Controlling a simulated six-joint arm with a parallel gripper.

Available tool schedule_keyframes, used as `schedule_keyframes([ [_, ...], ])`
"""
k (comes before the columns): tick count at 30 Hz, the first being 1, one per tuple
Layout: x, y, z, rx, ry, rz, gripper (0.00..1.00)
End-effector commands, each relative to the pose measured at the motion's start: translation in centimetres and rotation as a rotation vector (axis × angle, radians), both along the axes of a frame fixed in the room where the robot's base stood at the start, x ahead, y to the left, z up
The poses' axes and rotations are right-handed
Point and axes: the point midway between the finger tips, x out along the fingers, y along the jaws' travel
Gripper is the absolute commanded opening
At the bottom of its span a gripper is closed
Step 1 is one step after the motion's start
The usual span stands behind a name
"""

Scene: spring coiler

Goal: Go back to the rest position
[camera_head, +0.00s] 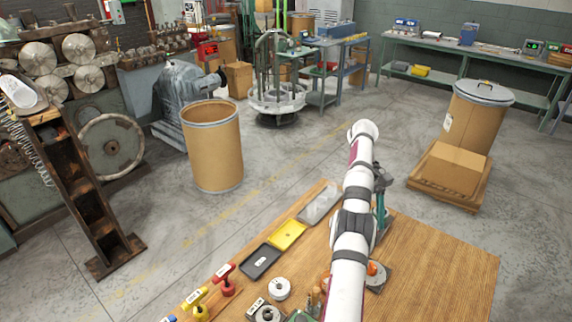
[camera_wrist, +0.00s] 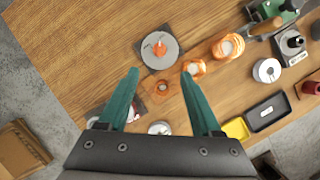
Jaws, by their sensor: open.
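My gripper (camera_wrist: 160,73) is open in the wrist view, with its two teal fingers apart and nothing between the tips. It hangs above the wooden table (camera_wrist: 85,50). In the head view my white arm reaches over the table, and only part of the teal gripper (camera_head: 381,212) shows behind it. A round grey plate with an orange knob (camera_wrist: 160,48) lies just beyond the fingertips in the wrist view.
A yellow tray (camera_head: 287,235), a black tray (camera_head: 260,262) and a clear tray (camera_head: 320,206) line the table's left edge. A white ring (camera_head: 280,288) sits near them. The table's right part (camera_head: 450,265) is clear. A cardboard drum (camera_head: 213,150) stands on the floor beyond.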

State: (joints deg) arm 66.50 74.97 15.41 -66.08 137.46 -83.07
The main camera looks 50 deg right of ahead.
Motion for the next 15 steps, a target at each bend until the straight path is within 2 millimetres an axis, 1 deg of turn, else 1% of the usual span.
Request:
schedule_keyframes([
  [2, 1.2, 0.5, 0.9, -0.006, -0.003, 0.016, 0.66],
  [4, 4.3, 2.3, 3.4, -0.022, -0.012, 0.052, 0.66],
  [5, 6.1, 3.7, 4.9, -0.031, -0.018, 0.074, 0.66],
  [6, 8.6, 6.2, 6.9, -0.045, -0.03, 0.103, 0.66],
  [8, 11.8, 11.0, 10.0, -0.067, -0.057, 0.147, 0.66],
  [9, 13.4, 14.7, 11.7, -0.079, -0.079, 0.17, 0.66],
  [10, 14.2, 17.7, 12.8, -0.085, -0.097, 0.186, 0.66],
  [11, 14.6, 20.7, 13.7, -0.091, -0.117, 0.199, 0.66],
  [12, 14.8, 24.9, 14.8, -0.096, -0.144, 0.214, 0.66],
  [13, 14.4, 28.0, 15.3, -0.099, -0.166, 0.221, 0.66],
  [14, 13.8, 31.2, 15.7, -0.098, -0.187, 0.228, 0.66],
  [15, 12.5, 35.3, 15.8, -0.095, -0.217, 0.232, 0.66],
])
